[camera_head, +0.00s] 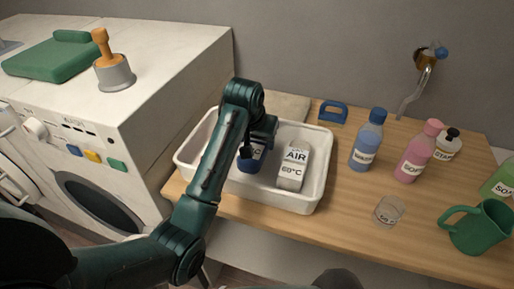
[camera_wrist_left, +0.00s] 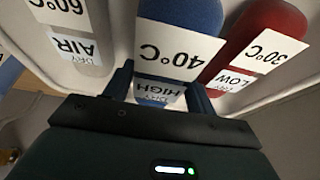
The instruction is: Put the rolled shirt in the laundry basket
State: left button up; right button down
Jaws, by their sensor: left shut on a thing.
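My left gripper (camera_head: 253,148) reaches down into a white tub (camera_head: 321,175) on the wooden counter. It is shut on a blue roll (camera_head: 252,165), probably rolled cloth. In the left wrist view the gripper (camera_wrist_left: 161,92) has a finger on each side of the blue roll (camera_wrist_left: 180,14), whose tags read 40°C and HIGH. A red roll (camera_wrist_left: 272,25) tagged 30°C and LOW lies beside it. A white roll (camera_head: 293,168) tagged 60°C and AIR lies on the other side. I cannot tell which roll is the shirt, or whether the tub is the laundry basket. My right gripper is not in view.
A blue bottle (camera_head: 368,142), pink bottle (camera_head: 418,153), small clear cup (camera_head: 388,211) and green jug (camera_head: 483,228) stand right of the tub on the counter (camera_head: 345,225).

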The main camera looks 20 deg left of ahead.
pick_arm(q)
jog(key=shift+f, duration=1.7)
jog(key=shift+f, duration=0.1)
jog(key=o, duration=1.1)
jog(key=shift+c, duration=0.2)
jog(key=v, duration=1.1)
jog(key=shift+w+d+r, duration=0.2)
jog(key=shift+w+r, duration=0.05)
jog(key=shift+r, duration=0.25)
jog(key=shift+s+a+r, duration=0.1)
jog(key=shift+s+a, duration=0.1)
jog(key=shift+s, duration=0.2)
